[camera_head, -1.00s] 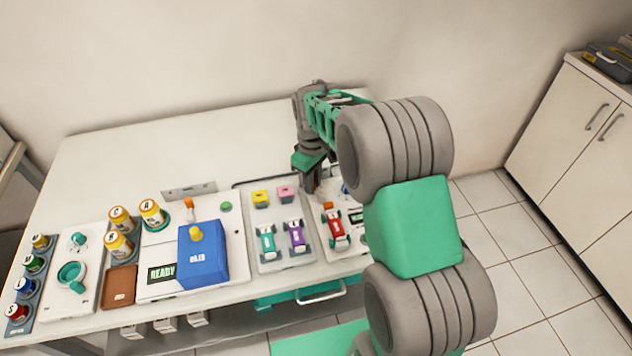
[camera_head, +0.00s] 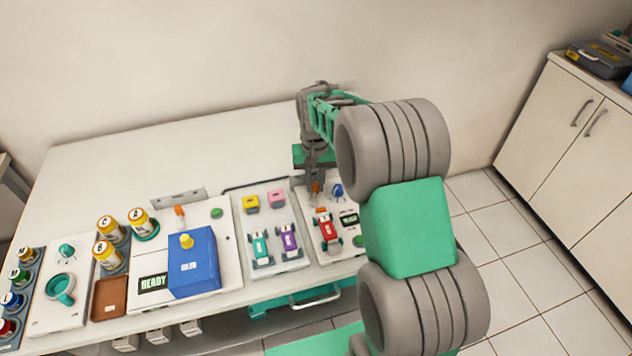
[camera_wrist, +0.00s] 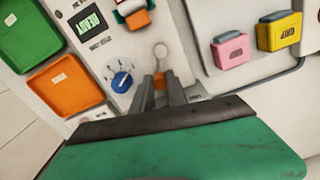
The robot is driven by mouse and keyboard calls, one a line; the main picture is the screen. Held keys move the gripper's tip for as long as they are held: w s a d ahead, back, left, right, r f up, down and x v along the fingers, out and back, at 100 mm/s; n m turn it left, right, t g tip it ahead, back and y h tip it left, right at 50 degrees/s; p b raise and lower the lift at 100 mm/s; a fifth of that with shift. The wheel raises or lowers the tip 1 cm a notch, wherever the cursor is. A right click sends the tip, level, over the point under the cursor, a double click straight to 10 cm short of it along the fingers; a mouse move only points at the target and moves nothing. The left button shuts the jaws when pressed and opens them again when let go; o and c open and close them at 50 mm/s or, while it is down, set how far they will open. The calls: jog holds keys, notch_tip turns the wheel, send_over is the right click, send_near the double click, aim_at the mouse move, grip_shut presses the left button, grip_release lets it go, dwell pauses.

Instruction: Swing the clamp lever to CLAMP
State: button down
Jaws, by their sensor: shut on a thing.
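The clamp lever has an orange grip, which shows between my fingertips in the wrist view (camera_wrist: 160,79). A small grey ring-shaped part lies just beyond it on the white panel. In the head view the orange grip (camera_head: 316,187) shows at the back of the right-hand panel. My gripper (camera_wrist: 161,87) is shut on the orange grip, with one finger on each side; it also shows in the head view (camera_head: 315,184). The lever's pivot and any CLAMP marking cannot be made out.
A blue knob (camera_wrist: 121,82) is close beside the fingers. A red holder (camera_head: 327,228) and a READY display (camera_head: 349,218) sit on the same panel. Yellow (camera_head: 250,201) and pink (camera_head: 276,197) blocks stand on the neighbouring tray. The table behind is clear.

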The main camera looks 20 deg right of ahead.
aim_at(317, 184)
jog(key=shift+s+d+m, duration=0.1)
jog(key=shift+d+m, duration=0.1)
jog(key=shift+m, duration=0.4)
jog(key=shift+f, duration=0.1)
jog(key=c, duration=1.3)
grip_release()
notch_tip(317, 184, up, 8)
jog(key=shift+f+b, duration=0.1)
jog(key=shift+b, duration=0.2)
